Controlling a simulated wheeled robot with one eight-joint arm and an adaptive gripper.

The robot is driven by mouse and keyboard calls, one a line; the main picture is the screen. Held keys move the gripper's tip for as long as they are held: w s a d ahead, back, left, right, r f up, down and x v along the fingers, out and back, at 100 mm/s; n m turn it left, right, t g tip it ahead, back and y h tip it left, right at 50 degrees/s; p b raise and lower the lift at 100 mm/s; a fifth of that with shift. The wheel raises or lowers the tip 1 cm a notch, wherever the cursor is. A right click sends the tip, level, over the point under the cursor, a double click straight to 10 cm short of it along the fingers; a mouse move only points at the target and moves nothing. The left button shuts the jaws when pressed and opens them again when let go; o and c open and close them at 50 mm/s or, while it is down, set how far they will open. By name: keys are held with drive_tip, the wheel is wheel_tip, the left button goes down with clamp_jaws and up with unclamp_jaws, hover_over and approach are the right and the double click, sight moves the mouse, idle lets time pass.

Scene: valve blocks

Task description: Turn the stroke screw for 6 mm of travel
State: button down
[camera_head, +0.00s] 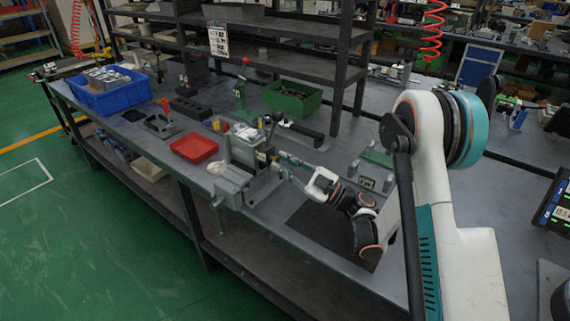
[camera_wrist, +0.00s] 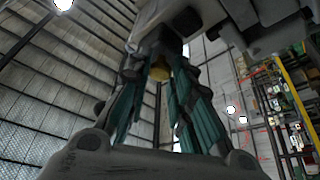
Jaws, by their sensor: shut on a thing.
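A grey valve block (camera_head: 245,145) sits in a grey vise (camera_head: 243,188) on the bench in the head view. My gripper (camera_head: 280,158) reaches it from the right, roughly level, with its fingertips at the block's right side. In the wrist view the teal fingers of my gripper (camera_wrist: 166,50) converge on the underside of a dark grey body. A brass-coloured piece (camera_wrist: 160,69) shows between the fingers. The stroke screw cannot be made out clearly; the fingertips are shut around it and largely hide it.
A red tray (camera_head: 194,148) lies left of the vise. A blue bin (camera_head: 108,90) with parts and a green bin (camera_head: 293,98) stand further back. A dark mat (camera_head: 318,229) lies below my wrist. Black shelving (camera_head: 265,70) rises behind the bench.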

drive_tip(key=shift+f+m+t, duration=0.1)
drive_tip(key=shift+m+t, duration=0.3)
drive_tip(key=shift+m, duration=0.8)
drive_tip(key=c, duration=1.4)
unclamp_jaws()
drive_tip(key=shift+a, duration=0.1)
wheel_tip(320, 180, up, 10)
drive_tip(key=shift+r, duration=0.1)
drive_tip(key=shift+c, duration=0.2)
